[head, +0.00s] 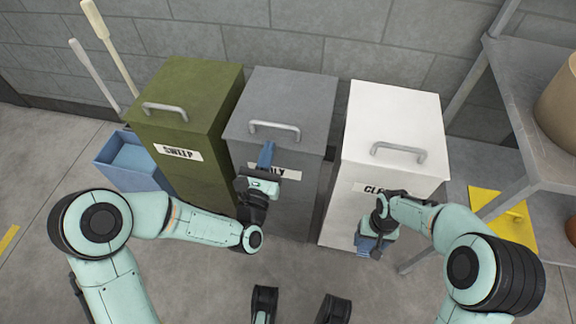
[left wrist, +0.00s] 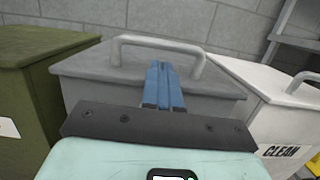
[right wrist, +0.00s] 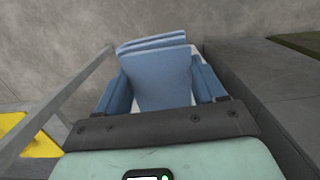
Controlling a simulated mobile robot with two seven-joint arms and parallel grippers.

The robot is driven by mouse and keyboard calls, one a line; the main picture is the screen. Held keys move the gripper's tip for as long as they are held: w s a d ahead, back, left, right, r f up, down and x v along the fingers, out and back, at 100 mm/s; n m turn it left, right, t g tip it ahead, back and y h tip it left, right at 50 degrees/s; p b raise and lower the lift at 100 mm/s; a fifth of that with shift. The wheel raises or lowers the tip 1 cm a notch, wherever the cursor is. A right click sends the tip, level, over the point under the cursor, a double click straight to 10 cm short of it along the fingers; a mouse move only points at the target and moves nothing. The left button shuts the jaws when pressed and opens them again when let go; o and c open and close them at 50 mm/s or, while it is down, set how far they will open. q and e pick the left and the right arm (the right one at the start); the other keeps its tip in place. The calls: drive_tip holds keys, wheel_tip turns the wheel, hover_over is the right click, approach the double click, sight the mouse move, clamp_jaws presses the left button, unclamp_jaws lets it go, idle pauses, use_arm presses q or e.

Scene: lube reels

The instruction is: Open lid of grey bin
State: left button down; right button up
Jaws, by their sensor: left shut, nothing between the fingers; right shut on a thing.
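The grey bin (head: 300,92) stands between the green and white bins, its lid down and flat. Its lid handle (head: 274,127) is a grey bar at the front, also seen in the left wrist view (left wrist: 160,41). My left gripper (head: 266,148) is shut and empty, its blue fingers pointing at the handle from just in front and below; I cannot tell whether they touch it. It partly covers the bin's label. My right gripper (head: 370,250) hangs low before the white bin, shut on a folded blue cloth (right wrist: 158,75).
The green SWEEP bin (head: 190,85) is left and the white bin (head: 392,112), marked CLEAN, right, both closed. A blue bucket (head: 118,165) and long handles stand far left. A metal rack (head: 515,95) and yellow item (head: 505,215) are right. The floor in front is clear.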

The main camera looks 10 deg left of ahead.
use_arm(q)
drive_tip(key=shift+w+r, duration=0.15)
drive_tip(key=shift+w, duration=0.6)
drive_tip(key=shift+w+r, duration=0.15)
drive_tip(key=shift+w, duration=0.6)
use_arm(e)
drive_tip(key=shift+f, duration=0.25)
